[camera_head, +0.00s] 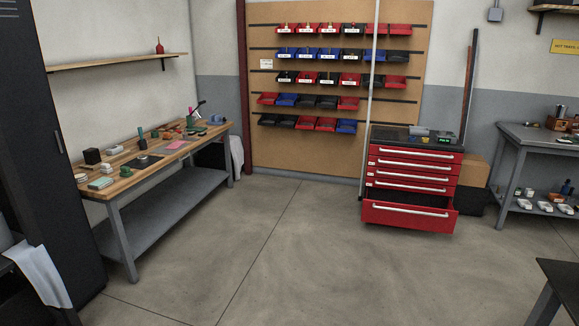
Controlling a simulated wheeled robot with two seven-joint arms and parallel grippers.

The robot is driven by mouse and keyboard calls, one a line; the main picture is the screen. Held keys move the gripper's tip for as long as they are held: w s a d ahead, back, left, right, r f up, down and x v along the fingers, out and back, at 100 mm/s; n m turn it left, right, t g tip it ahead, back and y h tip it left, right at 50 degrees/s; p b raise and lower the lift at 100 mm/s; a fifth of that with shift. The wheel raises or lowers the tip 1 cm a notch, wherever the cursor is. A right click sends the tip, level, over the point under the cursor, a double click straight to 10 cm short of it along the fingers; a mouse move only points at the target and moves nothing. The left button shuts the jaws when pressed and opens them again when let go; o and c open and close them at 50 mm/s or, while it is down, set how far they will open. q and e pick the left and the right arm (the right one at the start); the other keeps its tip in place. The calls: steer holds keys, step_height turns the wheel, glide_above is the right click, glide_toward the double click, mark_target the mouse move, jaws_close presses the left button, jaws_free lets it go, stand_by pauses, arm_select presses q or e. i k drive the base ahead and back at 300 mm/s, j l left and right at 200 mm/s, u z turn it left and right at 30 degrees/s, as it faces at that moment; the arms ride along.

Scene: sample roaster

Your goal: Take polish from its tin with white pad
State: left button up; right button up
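A wooden-topped workbench (130,179) stands along the left wall with many small items on it. A small whitish block (115,150) lies near its back edge and may be a white pad. Small pale round items (81,178) sit at the near end, beside a flat pale-green stack (101,183). A dark mat (142,161) lies in the middle and a pink sheet (176,145) lies farther along. I cannot tell at this distance which item is the polish tin. Neither of my grippers is in view.
Open concrete floor (270,260) lies in front of the bench. A red tool cabinet (412,178) stands at the back right with its bottom drawer (408,216) pulled out. A dark locker (50,130) stands at the left, and a dark table corner (560,285) is at lower right.

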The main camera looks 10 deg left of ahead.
mark_target(106, 168)
steer(key=i+j+u, duration=0.15)
steer(key=i+u, duration=0.15)
steer(key=i, duration=0.4)
steer(key=i+u, duration=0.3)
steer(key=i, duration=0.35)
steer(key=i+j, duration=0.95)
steer(key=j+u, duration=0.25)
steer(key=j, duration=0.2)
steer(key=j+u, duration=0.2)
steer(key=j, duration=0.25)
steer(key=i+j+u, duration=0.25)
steer(key=j, duration=0.2)
steer(key=k, duration=0.1)
